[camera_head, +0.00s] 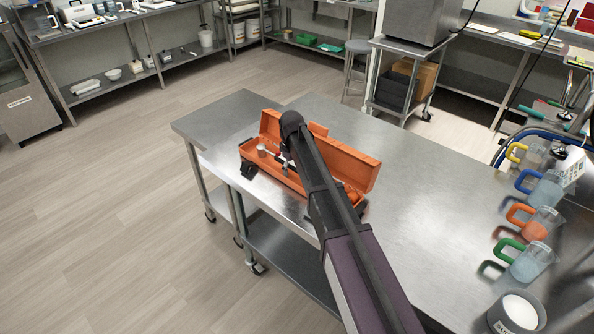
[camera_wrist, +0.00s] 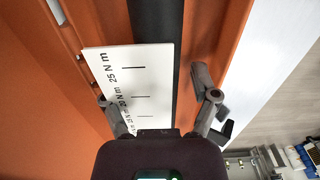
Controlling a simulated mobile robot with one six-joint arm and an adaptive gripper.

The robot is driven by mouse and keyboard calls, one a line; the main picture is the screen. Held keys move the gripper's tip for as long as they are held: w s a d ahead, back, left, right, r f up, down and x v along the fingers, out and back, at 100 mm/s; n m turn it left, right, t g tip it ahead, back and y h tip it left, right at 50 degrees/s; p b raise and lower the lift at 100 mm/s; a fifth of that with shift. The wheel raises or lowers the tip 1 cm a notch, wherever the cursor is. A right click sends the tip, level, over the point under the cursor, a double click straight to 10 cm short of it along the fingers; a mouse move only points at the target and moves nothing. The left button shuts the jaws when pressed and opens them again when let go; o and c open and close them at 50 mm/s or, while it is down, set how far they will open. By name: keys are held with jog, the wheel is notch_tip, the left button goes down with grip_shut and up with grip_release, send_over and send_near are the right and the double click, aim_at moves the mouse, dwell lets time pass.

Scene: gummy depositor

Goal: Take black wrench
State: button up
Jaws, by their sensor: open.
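The orange toolbox (camera_head: 352,168) stands open on the steel table, and its orange wall (camera_wrist: 222,30) fills much of the wrist view. A long black bar, which appears to be the black wrench (camera_wrist: 157,20), runs down the wrist view. A white plate (camera_wrist: 115,62) marked "25 N m" covers part of its left side. My gripper (camera_wrist: 155,90) is open, with one finger on each side of the bar and plate; I see no grip on either. In the head view my gripper (camera_head: 284,160) is over the toolbox, and my arm hides the wrench.
The steel table (camera_head: 415,210) is clear around the toolbox. Beakers with coloured handles, such as the green one (camera_head: 532,262), and a white-filled container (camera_head: 518,312) stand along its right side. A cart (camera_head: 400,95) stands behind the table.

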aim_at(292, 163)
grip_shut()
jog(key=shift+r, duration=0.15)
jog(key=shift+r+p, duration=1.05)
jog(key=shift+p, duration=0.2)
jog(key=shift+r, duration=0.1)
notch_tip(292, 163, up, 5)
jog(key=p, duration=0.5)
